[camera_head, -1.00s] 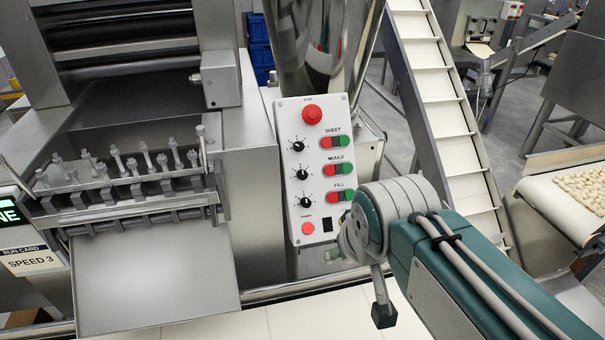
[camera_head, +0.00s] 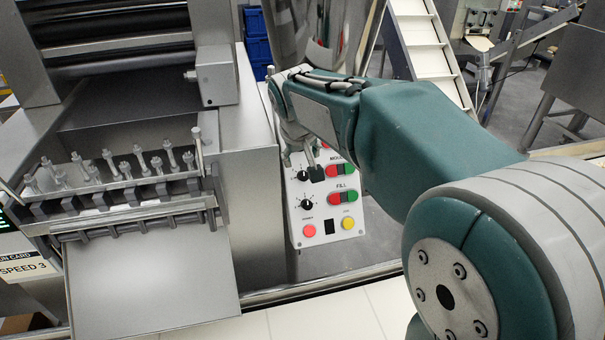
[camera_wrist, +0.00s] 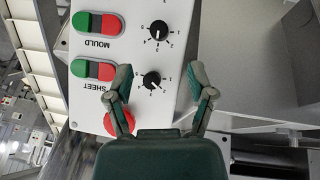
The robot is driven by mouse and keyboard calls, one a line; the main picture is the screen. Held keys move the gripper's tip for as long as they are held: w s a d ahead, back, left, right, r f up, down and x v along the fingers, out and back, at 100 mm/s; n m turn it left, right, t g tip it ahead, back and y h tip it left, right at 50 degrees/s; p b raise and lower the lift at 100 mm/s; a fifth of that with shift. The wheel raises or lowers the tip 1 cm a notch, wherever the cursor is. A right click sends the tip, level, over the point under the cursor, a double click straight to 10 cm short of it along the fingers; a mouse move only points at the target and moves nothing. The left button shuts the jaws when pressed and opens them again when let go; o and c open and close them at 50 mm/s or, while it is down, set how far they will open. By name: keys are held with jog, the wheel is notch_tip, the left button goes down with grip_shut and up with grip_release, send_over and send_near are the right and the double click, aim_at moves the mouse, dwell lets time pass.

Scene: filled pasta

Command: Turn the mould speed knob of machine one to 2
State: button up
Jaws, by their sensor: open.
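The control panel (camera_head: 318,238) is a white board with rows of knobs and red-green buttons. The black mould knob (camera_wrist: 158,29) shows upside down in the wrist view, beside the MOULD label. In the head view the mould knob (camera_head: 303,174) is close to my fingers. My gripper (camera_wrist: 161,72) is open and empty, its fingers either side of the sheet knob (camera_wrist: 152,79); whether they touch it I cannot tell. The mould knob lies beyond the fingertips. My arm hides the panel's top in the head view.
The fill knob (camera_head: 307,204) sits below the mould knob, above red and yellow buttons. A red stop button (camera_wrist: 119,122) is partly behind my gripper. The steel machine (camera_head: 150,285) stands left. A run card (camera_head: 22,268) reads SPEED 3. A conveyor (camera_head: 425,45) rises behind.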

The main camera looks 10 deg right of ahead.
aim_at(304, 176)
jog(key=x, duration=0.9)
grip_shut()
